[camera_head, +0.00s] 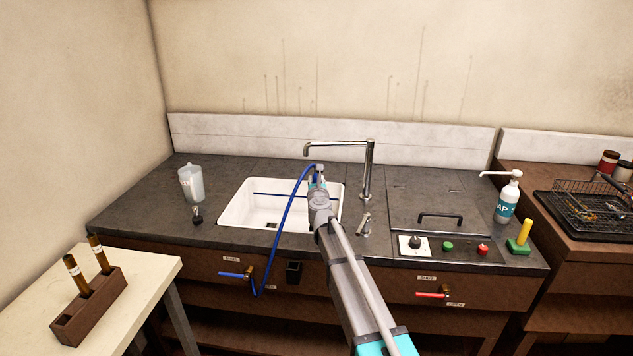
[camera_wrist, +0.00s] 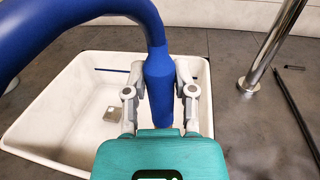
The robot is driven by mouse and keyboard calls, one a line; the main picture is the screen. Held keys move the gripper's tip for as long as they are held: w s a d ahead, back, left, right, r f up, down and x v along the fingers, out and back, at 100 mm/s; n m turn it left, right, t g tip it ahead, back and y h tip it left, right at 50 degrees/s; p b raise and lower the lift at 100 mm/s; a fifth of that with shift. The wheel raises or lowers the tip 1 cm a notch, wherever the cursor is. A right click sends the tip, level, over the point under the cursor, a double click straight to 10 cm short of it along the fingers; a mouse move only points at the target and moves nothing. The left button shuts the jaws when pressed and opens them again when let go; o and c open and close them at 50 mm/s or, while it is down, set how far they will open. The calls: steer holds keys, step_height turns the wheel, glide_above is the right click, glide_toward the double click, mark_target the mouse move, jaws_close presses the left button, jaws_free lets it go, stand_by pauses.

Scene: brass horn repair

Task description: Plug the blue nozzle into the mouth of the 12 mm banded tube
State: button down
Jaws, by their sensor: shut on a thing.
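My gripper (camera_head: 319,180) is over the white sink, shut on the blue nozzle (camera_wrist: 159,95). In the wrist view the nozzle stands roughly upright between the two grey fingers, and the blue hose (camera_wrist: 80,14) curves from its top to the left. In the head view the hose (camera_head: 285,225) arcs down past the front of the counter. Two brown-gold tubes with pale bands, one at the left (camera_head: 76,272) and one at the right (camera_head: 99,253), lean in a brown block at the front left. Their markings are too small to read, so I cannot tell which is 12 mm.
The block (camera_head: 84,318) stands on a pale side table (camera_head: 150,282), apart from the counter. A thin blue line crosses the sink (camera_head: 232,207). A chrome faucet (camera_head: 369,170) stands close right of my gripper. A clear jug (camera_head: 192,183) is at the left, a soap bottle (camera_head: 508,202) at the right.

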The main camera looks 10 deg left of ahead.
steer(key=shift+c, duration=1.8)
jaws_free()
steer(key=s+d, duration=0.2)
steer(key=s, duration=1)
